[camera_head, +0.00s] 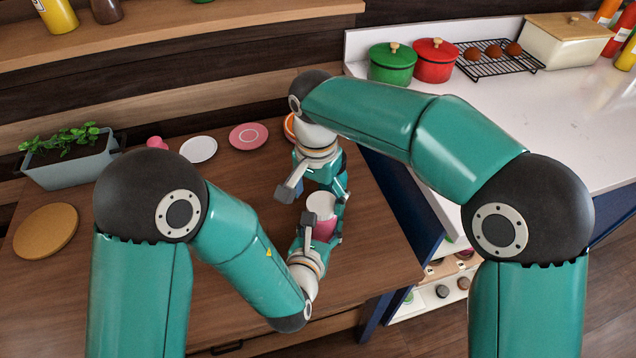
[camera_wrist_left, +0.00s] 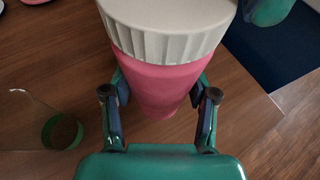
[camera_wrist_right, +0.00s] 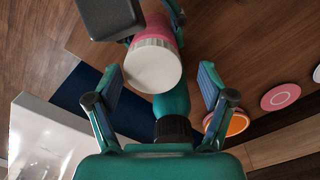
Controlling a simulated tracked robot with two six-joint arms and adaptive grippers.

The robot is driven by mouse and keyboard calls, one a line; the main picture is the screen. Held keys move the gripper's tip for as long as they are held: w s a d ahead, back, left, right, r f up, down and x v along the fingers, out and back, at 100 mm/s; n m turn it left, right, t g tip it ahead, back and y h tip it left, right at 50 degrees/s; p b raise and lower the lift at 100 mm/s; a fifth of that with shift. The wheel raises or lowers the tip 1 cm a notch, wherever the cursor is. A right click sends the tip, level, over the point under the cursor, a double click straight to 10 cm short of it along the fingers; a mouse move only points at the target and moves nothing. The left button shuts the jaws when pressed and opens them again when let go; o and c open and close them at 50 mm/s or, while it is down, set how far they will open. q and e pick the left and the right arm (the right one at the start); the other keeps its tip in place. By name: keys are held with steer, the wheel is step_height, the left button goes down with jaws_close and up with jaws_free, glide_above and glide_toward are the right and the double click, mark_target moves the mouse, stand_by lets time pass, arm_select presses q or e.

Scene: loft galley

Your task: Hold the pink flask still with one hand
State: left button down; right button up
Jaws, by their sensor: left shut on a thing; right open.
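The pink flask (camera_head: 325,230) with its ribbed white lid (camera_head: 320,204) is over the right part of the wooden counter. My left gripper (camera_head: 318,236) is shut on its pink body. In the left wrist view the fingers press both sides of the flask (camera_wrist_left: 160,84), below the lid (camera_wrist_left: 165,28). My right gripper (camera_head: 315,190) is open and empty just behind the flask. In the right wrist view the lid (camera_wrist_right: 152,66) shows between the spread fingers (camera_wrist_right: 160,80), and neither touches it. The flask's base is hidden, so I cannot tell whether it rests on the counter.
A planter (camera_head: 70,165), a round board (camera_head: 45,230), a white plate (camera_head: 198,150) and a pink plate (camera_head: 248,136) lie left and behind. A clear object with a green ring (camera_wrist_left: 62,132) stands near my left gripper. A white counter (camera_head: 500,120) with pots is at right.

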steer(key=shift+f, duration=0.2)
steer(key=c, duration=1.2)
steer(key=n, duration=0.4)
steer(key=shift+a+n, duration=0.15)
steer(key=shift+n, duration=0.15)
steer(key=n, duration=0.6)
steer(key=shift+s, duration=0.15)
steer(key=n, duration=0.4)
steer(key=shift+n, duration=0.4)
steer(key=n, duration=0.6)
steer(key=shift+s, duration=0.1)
steer(key=shift+r, duration=0.2)
